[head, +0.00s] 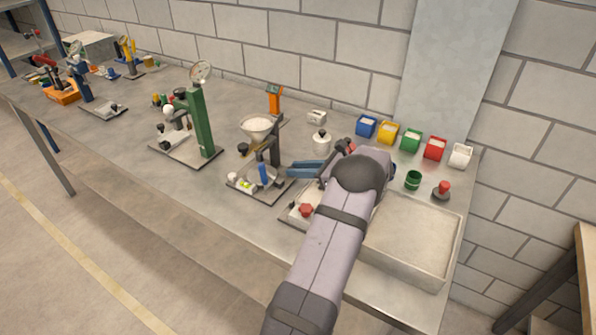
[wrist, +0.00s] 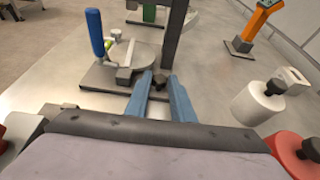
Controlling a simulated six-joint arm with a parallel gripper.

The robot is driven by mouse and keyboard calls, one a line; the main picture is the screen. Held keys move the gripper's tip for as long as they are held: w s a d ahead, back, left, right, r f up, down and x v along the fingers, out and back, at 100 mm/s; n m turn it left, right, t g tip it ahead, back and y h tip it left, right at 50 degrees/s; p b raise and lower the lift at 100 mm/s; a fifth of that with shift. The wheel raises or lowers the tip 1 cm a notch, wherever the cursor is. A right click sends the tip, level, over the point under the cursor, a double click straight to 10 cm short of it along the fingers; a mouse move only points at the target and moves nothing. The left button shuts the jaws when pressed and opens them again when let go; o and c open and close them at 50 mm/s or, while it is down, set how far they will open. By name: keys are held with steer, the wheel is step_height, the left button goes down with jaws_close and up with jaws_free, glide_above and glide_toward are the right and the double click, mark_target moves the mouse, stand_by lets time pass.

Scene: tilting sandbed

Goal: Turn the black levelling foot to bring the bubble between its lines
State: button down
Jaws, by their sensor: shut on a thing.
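The black levelling foot (wrist: 159,83) shows in the wrist view at the near edge of the grey base plate (wrist: 98,76). My gripper (wrist: 160,78) has its two blue fingers on either side of the foot, shut on it. In the head view my gripper (head: 291,169) reaches in from the right at the base, and the foot cannot be made out there. A small yellow-green spot, which looks like the bubble vial (wrist: 109,44), sits beside the blue handle (wrist: 95,32). The bubble and its lines are too small to read.
A funnel (head: 258,128) stands over the same base. A green stand (head: 198,122) is to its left. A white jar (wrist: 258,103) and a red thing (wrist: 290,151) are close on the right in the wrist view. A sand tray (head: 448,268) lies right of my arm.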

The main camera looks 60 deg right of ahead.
steer(key=shift+d+n+y, duration=0.1)
steer(key=shift+n+y, duration=0.5)
steer(key=shift+y, duration=0.1)
steer(key=c, duration=1.6)
jaws_free()
steer(key=shift+o, duration=0.2)
steer(key=shift+r, duration=0.15)
step_height(320, 180, up, 10)
steer(key=b, duration=0.2)
